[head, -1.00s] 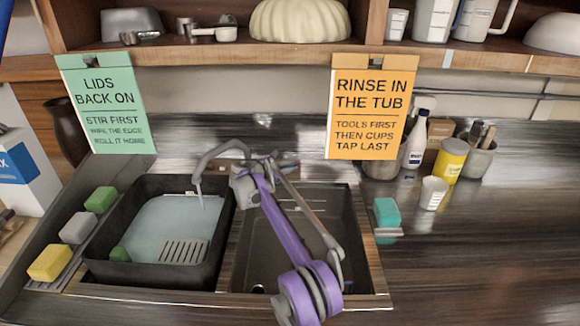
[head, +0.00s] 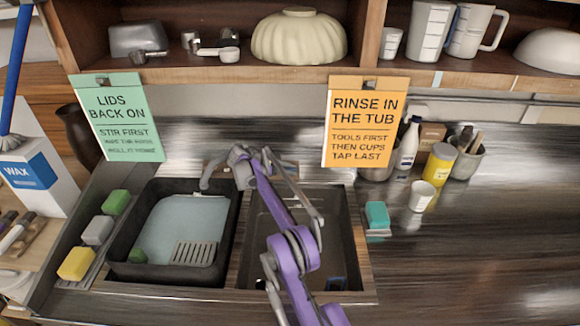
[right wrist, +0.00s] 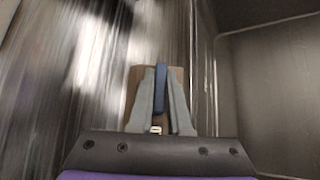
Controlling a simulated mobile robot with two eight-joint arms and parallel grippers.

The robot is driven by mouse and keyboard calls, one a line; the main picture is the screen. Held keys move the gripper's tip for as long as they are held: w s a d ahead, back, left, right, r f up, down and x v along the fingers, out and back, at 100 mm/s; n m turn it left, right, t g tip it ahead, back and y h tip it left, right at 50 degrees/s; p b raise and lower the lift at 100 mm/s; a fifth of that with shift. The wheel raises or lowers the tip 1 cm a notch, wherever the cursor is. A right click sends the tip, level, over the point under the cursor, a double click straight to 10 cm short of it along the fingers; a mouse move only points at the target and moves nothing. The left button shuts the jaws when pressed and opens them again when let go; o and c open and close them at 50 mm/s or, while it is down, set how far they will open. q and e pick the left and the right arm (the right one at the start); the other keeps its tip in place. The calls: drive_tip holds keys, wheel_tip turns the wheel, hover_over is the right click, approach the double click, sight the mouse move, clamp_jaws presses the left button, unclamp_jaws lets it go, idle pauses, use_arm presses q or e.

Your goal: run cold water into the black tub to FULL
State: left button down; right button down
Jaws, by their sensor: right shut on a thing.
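The black tub (head: 125,270) sits in the left basin, with a flat pale bluish surface (head: 185,228) inside that looks like water below the rim. I cannot judge its level exactly. The grey tap spout (head: 208,178) reaches over the tub's back right corner. No stream shows from it now. My right gripper (head: 243,165) is at the tap behind the basins. In the right wrist view its fingers (right wrist: 161,105) are shut on a blue tap lever (right wrist: 161,75), above a brown wooden block (right wrist: 133,88). My left gripper is not in view.
The right basin (head: 345,235) lies under my right arm. Sponges (head: 97,230) line the left edge. Two signs hang from the shelf (head: 290,75). The right counter (head: 470,240) is mostly clear.

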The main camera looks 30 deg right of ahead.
idle(0.4)
drive_tip(key=c, duration=0.9)
unclamp_jaws()
drive_tip(key=shift+o, duration=0.2)
drive_tip(key=v, duration=1.1)
drive_tip(key=shift+d, duration=0.1)
drive_tip(key=shift+r, duration=0.1)
